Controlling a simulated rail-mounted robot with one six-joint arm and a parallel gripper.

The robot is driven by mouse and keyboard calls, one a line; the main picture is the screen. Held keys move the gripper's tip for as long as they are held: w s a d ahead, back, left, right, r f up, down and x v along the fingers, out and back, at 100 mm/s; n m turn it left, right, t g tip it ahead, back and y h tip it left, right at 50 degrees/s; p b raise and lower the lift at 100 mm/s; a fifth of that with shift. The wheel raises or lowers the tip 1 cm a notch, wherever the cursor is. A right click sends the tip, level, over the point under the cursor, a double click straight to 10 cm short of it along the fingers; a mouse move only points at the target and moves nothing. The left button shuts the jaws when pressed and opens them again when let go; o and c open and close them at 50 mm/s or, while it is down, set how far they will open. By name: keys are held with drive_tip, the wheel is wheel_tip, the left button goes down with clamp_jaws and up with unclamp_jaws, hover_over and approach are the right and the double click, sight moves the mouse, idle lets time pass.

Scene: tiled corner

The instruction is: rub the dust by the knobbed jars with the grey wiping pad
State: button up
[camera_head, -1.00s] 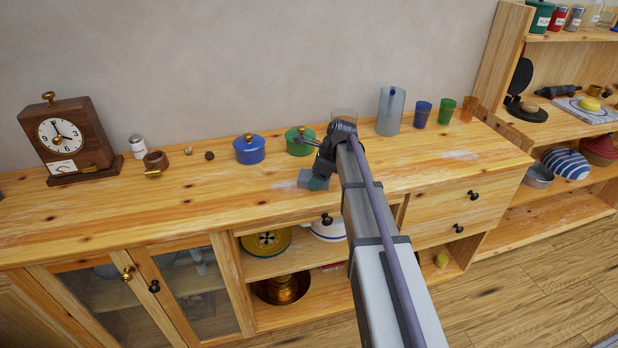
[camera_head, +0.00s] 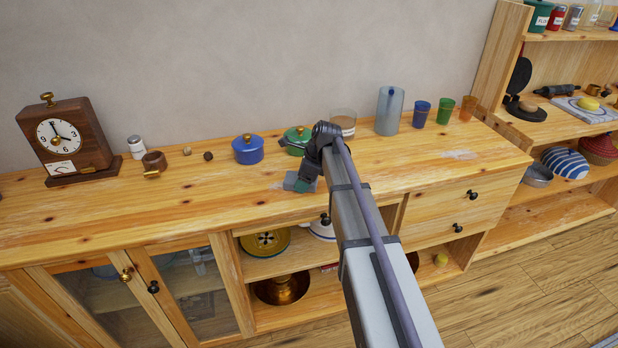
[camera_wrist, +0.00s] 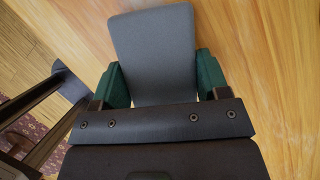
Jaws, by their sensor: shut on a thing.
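The grey wiping pad (camera_head: 291,181) is held at the counter top, in front of the knobbed jars. My gripper (camera_head: 306,184) is shut on it. In the wrist view the pad (camera_wrist: 154,50) sits between the green fingers of my gripper (camera_wrist: 158,82), over bare wood. The blue knobbed jar (camera_head: 249,150) stands behind and left of the pad. The green knobbed jar (camera_head: 296,140) stands right behind the pad, partly hidden by my arm. A faint trace of pale dust (camera_head: 278,185) shows at the pad's left edge; any dust under the pad is hidden.
Another pale dust patch (camera_head: 459,155) lies on the right of the counter (camera_head: 130,208). A glass bowl (camera_head: 344,122), a clear pitcher (camera_head: 389,112) and coloured cups (camera_head: 445,110) stand along the back right. A clock (camera_head: 66,138) stands at the left. The front left of the counter is clear.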

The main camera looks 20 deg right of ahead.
sight(268, 191)
drive_tip(key=shift+w+a, duration=0.15)
drive_tip(key=shift+a, duration=2.3)
drive_tip(key=shift+w+a, duration=0.15)
drive_tip(key=shift+a, duration=2.3)
wheel_tip(268, 191, up, 6)
drive_tip(key=p, duration=0.6)
wheel_tip(268, 191, up, 3)
drive_tip(key=p, duration=0.3)
